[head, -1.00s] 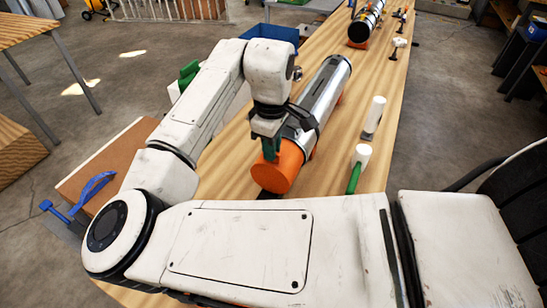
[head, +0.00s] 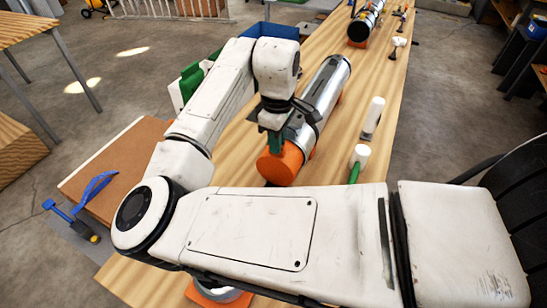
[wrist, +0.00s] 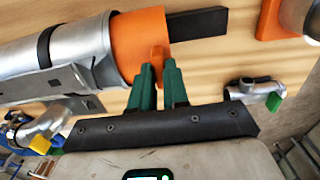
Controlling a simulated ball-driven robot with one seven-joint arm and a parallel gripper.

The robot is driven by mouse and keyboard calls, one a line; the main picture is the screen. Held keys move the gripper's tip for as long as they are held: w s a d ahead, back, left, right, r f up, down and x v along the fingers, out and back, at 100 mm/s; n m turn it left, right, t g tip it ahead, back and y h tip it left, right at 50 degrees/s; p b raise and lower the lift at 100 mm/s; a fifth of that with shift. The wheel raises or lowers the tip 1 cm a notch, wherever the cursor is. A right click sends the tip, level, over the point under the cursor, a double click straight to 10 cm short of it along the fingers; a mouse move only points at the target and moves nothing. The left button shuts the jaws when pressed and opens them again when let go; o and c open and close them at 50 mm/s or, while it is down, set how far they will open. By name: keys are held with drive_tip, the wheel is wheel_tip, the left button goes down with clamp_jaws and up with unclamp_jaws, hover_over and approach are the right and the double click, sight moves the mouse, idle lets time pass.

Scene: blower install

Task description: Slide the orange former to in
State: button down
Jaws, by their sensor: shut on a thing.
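The orange former (head: 280,167) is a short round piece at the near end of a long silver metal tube (head: 320,92). In the wrist view the orange former (wrist: 138,45) meets the tube's end (wrist: 65,50), with a wide orange band still outside the metal. My gripper (head: 270,138) is over the former's left side. In the wrist view its green fingers (wrist: 159,88) are shut on a small orange tab of the former. How far the former reaches inside the tube is hidden.
A dark bar (wrist: 197,22) shows beside the former. A second silver tube (head: 363,24) lies farther up the wooden bench. A blue bin (head: 268,32) is behind my arm.

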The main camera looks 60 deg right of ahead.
drive_tip(key=shift+w+d, duration=0.1)
drive_tip(key=shift+d, duration=0.45)
drive_tip(key=shift+d+r+p, duration=0.1)
drive_tip(key=shift+d+p, duration=0.05)
drive_tip(key=shift+p, duration=0.2)
drive_tip(key=shift+d+p, duration=0.35)
drive_tip(key=shift+d, duration=0.05)
drive_tip(key=c, duration=0.9)
unclamp_jaws()
wheel_tip(320, 180, up, 2)
drive_tip(key=shift+r+p, duration=0.1)
drive_tip(key=shift+p, duration=1.1)
drive_tip(key=shift+r, duration=1.8)
